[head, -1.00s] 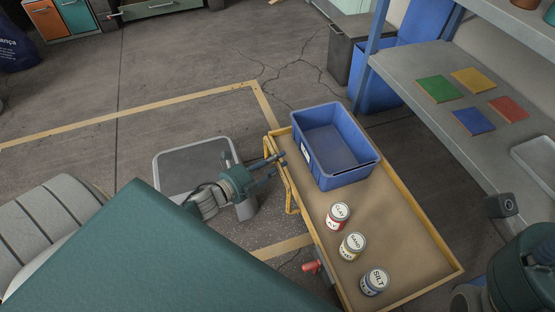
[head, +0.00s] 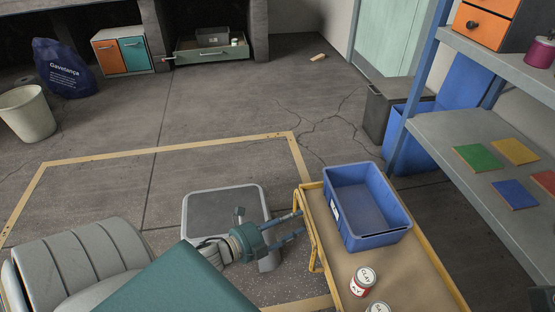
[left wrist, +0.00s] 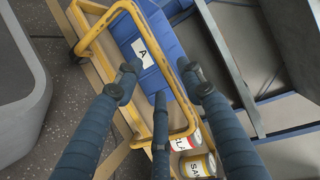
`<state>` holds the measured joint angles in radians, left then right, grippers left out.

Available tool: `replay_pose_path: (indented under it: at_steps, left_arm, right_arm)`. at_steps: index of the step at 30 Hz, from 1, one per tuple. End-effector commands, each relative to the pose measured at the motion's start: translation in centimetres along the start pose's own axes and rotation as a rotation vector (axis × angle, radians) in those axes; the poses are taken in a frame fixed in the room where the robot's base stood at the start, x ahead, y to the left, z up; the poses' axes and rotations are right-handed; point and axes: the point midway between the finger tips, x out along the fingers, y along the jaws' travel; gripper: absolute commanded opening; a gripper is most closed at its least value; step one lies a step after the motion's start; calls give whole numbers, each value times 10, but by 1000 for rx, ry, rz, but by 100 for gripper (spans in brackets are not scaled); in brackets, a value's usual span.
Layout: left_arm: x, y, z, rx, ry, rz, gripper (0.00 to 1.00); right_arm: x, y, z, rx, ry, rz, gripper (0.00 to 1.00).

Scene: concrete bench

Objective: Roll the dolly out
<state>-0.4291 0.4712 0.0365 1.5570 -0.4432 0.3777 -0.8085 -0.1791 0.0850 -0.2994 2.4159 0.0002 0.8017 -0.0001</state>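The dolly (head: 430,268) is a low flat platform with a yellow rim, and its yellow bar handle (head: 314,252) is on its left side. A blue crate (head: 368,215) stands at its far end, with a can marked CLAY (head: 363,281) and a partly cut-off can (head: 379,308) nearer. My left gripper (head: 301,222) is at the handle side with its fingers apart. In the left wrist view the open left gripper (left wrist: 160,78) has the yellow handle (left wrist: 172,139) beneath and between its fingers; contact cannot be told. My right gripper is not in view.
Yellow tape (head: 165,151) outlines a floor area at the dolly's left. A grey-rimmed tray-like piece (head: 226,212) is beside my left gripper. A shelf rack (head: 470,143) with coloured tiles stands close on the right, a dark bin (head: 391,104) behind.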

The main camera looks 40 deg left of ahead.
Motion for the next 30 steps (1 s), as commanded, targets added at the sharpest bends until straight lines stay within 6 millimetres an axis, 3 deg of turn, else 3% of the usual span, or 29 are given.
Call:
replay_pose_path:
  at_steps: [3,10,30]
  left_arm:
    - [-28,1,-1,-1,1,3,39]
    - [-61,1,-1,-1,0,1,39]
    - [-68,0,0,-1,0,-1,39]
  right_arm:
    - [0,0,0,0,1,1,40]
    - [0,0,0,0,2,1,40]
    - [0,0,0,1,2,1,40]
